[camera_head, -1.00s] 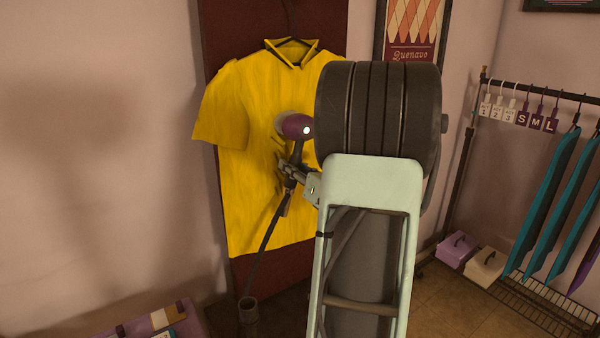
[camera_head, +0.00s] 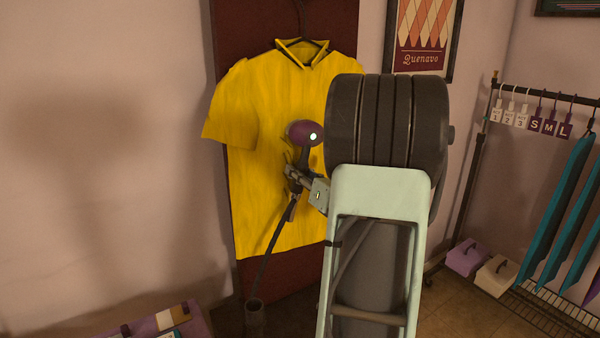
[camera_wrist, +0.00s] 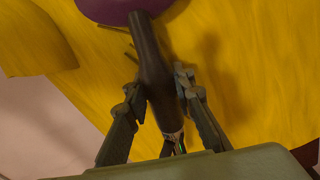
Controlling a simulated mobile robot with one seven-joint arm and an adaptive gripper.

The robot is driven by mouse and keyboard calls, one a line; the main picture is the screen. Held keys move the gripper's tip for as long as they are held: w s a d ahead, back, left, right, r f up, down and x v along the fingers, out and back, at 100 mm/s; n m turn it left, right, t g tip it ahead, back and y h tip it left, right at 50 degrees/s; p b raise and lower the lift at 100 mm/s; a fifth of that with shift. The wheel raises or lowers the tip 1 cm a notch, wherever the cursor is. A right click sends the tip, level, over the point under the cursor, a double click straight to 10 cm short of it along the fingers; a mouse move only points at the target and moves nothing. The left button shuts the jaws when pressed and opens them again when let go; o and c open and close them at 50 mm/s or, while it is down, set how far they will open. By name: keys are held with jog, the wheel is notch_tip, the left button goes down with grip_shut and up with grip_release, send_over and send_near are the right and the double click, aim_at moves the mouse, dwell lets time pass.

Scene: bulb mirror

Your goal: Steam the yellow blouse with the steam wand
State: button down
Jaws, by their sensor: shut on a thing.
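The yellow blouse (camera_head: 255,130) hangs on a dark hanger against a dark red board (camera_head: 235,40). Its right part is hidden behind my arm. The steam wand (camera_head: 303,133) has a purple head with a small lit spot and a dark handle with a hose running down from it. My gripper (camera_head: 293,180) is shut on the handle (camera_wrist: 152,65), below the head. The wand's head is in front of the middle of the blouse; I cannot tell whether it touches the cloth. In the wrist view the blouse (camera_wrist: 240,60) fills most of the background.
A dark tube-like holder (camera_head: 254,315) stands below at the hose's lower end. A purple box (camera_head: 150,325) is at the bottom left. A garment rail (camera_head: 550,95) with teal clothes and tags stands at the right. Two small boxes (camera_head: 466,257) sit on the floor by it.

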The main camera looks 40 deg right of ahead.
jog(key=shift+a+f+b, duration=0.15)
jog(key=shift+f+b, duration=4.3)
jog(key=shift+f, duration=0.6)
jog(key=shift+a+f+b, duration=0.15)
jog(key=shift+f+b, duration=4.25)
jog(key=shift+f, duration=0.6)
jog(key=shift+r, duration=0.2)
jog(key=shift+d+r+p, duration=0.15)
jog(key=shift+r+p, duration=3.7)
jog(key=shift+r, duration=1.6)
jog(key=shift+d+r+p, duration=0.15)
jog(key=shift+r+p, duration=3.65)
jog(key=shift+r, duration=1.65)
jog(key=shift+f, duration=0.1)
